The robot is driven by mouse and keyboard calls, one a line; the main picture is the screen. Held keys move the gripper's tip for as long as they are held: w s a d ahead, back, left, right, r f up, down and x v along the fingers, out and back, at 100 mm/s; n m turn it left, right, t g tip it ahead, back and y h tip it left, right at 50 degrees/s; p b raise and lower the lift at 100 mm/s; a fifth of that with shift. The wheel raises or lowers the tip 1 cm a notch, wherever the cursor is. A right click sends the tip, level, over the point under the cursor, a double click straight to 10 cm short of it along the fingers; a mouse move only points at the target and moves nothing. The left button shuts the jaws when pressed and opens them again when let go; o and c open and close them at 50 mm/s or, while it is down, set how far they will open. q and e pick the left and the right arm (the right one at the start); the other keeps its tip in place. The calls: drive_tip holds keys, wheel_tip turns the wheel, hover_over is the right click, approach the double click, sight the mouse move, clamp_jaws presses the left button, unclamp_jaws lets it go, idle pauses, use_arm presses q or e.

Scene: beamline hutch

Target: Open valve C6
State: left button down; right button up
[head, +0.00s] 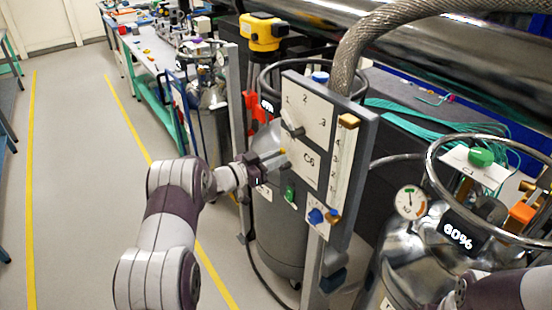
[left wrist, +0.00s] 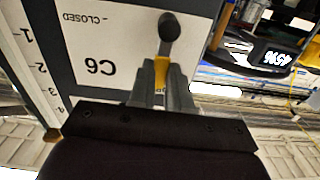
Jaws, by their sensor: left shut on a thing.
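The C6 panel (head: 308,163) is a white plate with the label C6 on an upright grey board, and it also shows in the left wrist view (left wrist: 97,40), turned over, with the word CLOSED. My left gripper (head: 276,161) is at the left edge of this panel. In the left wrist view its fingers (left wrist: 160,90) are shut on the yellow valve handle (left wrist: 161,70), which lies between them and below a dark round knob (left wrist: 170,26). The fingers hide part of the handle. My right gripper is not in view; part of my right arm shows at the lower right.
A braided hose (head: 352,60) rises behind the board. Grey floor (head: 85,170) is clear at the left.

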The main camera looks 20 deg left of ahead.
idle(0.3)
use_arm(q)
drive_tip(key=c, duration=1.1)
unclamp_jaws()
drive_tip(key=shift+o, duration=0.2)
drive_tip(key=b+v, duration=0.2)
drive_tip(key=v, duration=1)
drive_tip(key=shift+s+a+b, duration=0.25)
drive_tip(key=shift+s+b, duration=0.05)
drive_tip(key=shift+b, duration=0.05)
